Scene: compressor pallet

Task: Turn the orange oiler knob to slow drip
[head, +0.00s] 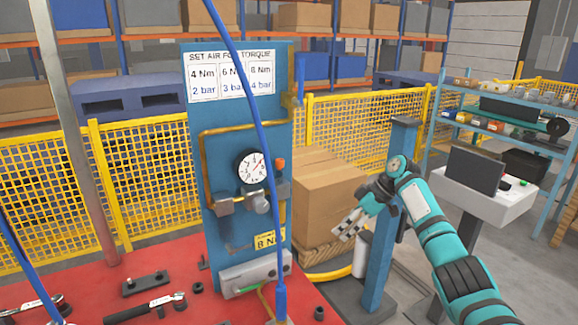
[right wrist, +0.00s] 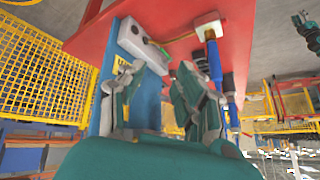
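The small orange oiler knob (head: 280,164) sits at the right edge of the blue panel (head: 225,110), beside the round pressure gauge (head: 252,167). My right gripper (head: 348,226) is to the right of the panel and lower than the knob, apart from both, in front of a cardboard box. In the right wrist view its two fingers (right wrist: 155,90) stand apart with nothing held between them. The panel (right wrist: 150,92) shows behind the fingers there; I cannot make out the knob in that view. My left gripper is not in view.
A red table (head: 90,290) with loose tools is below the panel. A blue hose (head: 255,110) hangs in front of the panel. A cardboard box (head: 325,195) and a blue post (head: 382,240) stand to the right, near my right arm.

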